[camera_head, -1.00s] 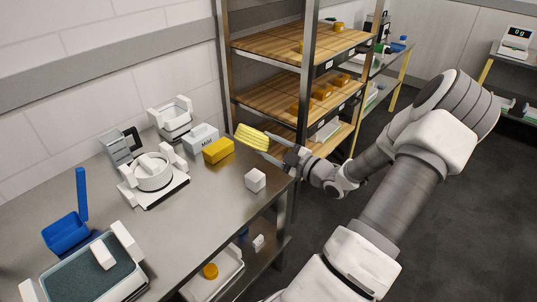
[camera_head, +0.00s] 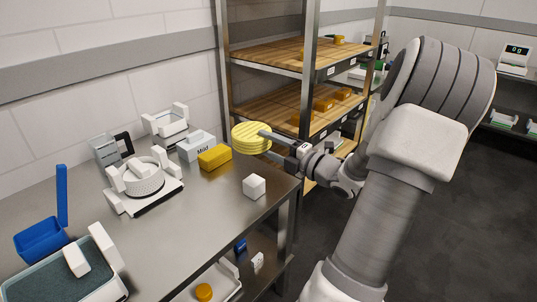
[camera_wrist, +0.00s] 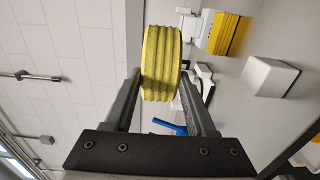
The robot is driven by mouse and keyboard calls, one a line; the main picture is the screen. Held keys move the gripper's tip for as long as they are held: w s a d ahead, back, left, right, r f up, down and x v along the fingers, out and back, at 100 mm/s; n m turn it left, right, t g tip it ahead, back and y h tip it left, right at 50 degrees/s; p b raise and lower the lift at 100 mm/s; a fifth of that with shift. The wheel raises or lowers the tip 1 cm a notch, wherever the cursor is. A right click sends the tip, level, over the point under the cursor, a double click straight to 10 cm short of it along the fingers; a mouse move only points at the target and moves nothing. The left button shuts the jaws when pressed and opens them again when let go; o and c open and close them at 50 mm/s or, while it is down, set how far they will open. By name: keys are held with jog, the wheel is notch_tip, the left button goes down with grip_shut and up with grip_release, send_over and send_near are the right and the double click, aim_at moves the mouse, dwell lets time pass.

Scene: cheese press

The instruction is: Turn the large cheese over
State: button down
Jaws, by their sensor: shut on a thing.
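The large cheese (camera_head: 250,138) is a yellow round with ridged sides. My gripper (camera_head: 270,138) is shut on it and holds it up in the air, above the back right end of the steel table and in front of the wooden shelves. Part of the cheese behind the fingers is hidden.
On the steel table (camera_head: 215,215) stand a yellow block (camera_head: 215,157), a white box marked "Mild" (camera_head: 196,146), a white cube (camera_head: 254,187), a white round mould on a stand (camera_head: 144,183) and a blue container (camera_head: 40,240). Shelves (camera_head: 285,105) rise behind. The table's front middle is clear.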

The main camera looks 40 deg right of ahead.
jog(key=shift+f+b, duration=3.95)
jog(key=shift+f, duration=2)
jog(key=shift+f, duration=0.3)
jog(key=shift+c, duration=0.7)
grip_release()
jog(key=shift+s+d+f, duration=0.1)
jog(key=shift+s+f, duration=0.05)
jog(key=s, duration=0.8)
jog(key=shift+s+d, duration=0.35)
